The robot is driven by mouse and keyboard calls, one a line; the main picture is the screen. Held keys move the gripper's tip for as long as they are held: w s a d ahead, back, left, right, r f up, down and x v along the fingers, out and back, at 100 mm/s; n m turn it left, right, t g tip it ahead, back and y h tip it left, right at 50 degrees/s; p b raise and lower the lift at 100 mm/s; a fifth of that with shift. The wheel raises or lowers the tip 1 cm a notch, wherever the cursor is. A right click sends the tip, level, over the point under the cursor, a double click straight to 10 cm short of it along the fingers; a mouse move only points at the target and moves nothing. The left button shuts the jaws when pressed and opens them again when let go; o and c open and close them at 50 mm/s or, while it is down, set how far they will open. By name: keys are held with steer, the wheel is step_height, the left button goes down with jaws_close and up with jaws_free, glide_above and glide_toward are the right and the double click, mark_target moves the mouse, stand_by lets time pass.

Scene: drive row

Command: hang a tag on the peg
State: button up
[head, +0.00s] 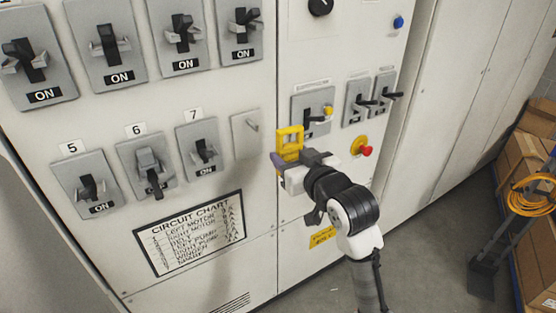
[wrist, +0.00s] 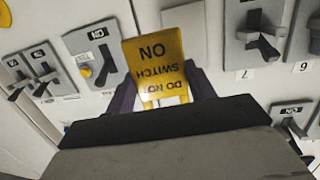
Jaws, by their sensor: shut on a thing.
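A yellow tag (head: 289,140) is held upright by my gripper (head: 284,162) in front of the cabinet. In the wrist view the tag (wrist: 158,62) reads "DO NOT SWITCH ON" upside down. My gripper's dark fingers (wrist: 163,92) are shut on the tag's lower part, one at each side. The peg (head: 252,126) sticks out of a plain grey plate (head: 242,140), right of switch 7. The tag is to the right of the peg in the head view and apart from it in the picture. In the wrist view the plate (wrist: 187,22) shows partly behind the tag; the peg is hidden.
Numbered switches (head: 202,150) with protruding levers stand left of the peg. Right of the tag are lever switches (head: 318,108) and a red button (head: 366,150). A circuit chart (head: 190,232) is below. Boxes (head: 530,160) and an orange cable (head: 532,195) lie far right.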

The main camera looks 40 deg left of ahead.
steer(key=shift+n+g+y, duration=0.3)
steer(key=shift+n+g, duration=0.3)
steer(key=shift+g, duration=0.2)
steer(key=shift+s+a+f+p, duration=0.15)
steer(key=shift+a+p, duration=0.35)
steer(key=shift+a, duration=1.7)
steer(key=shift+s+a+r+p, duration=0.1)
steer(key=shift+a+p, duration=0.4)
steer(key=shift+a, duration=1.65)
steer(key=shift+w+a+f+b, duration=0.3)
steer(key=shift+a+f, duration=0.35)
steer(key=o, duration=1)
steer(key=shift+o, duration=0.2)
steer(key=shift+d, duration=0.1)
steer(key=b+v, duration=0.4)
steer(key=v, duration=0.9)
steer(key=shift+s+d, duration=0.2)
steer(key=shift+d, duration=0.1)
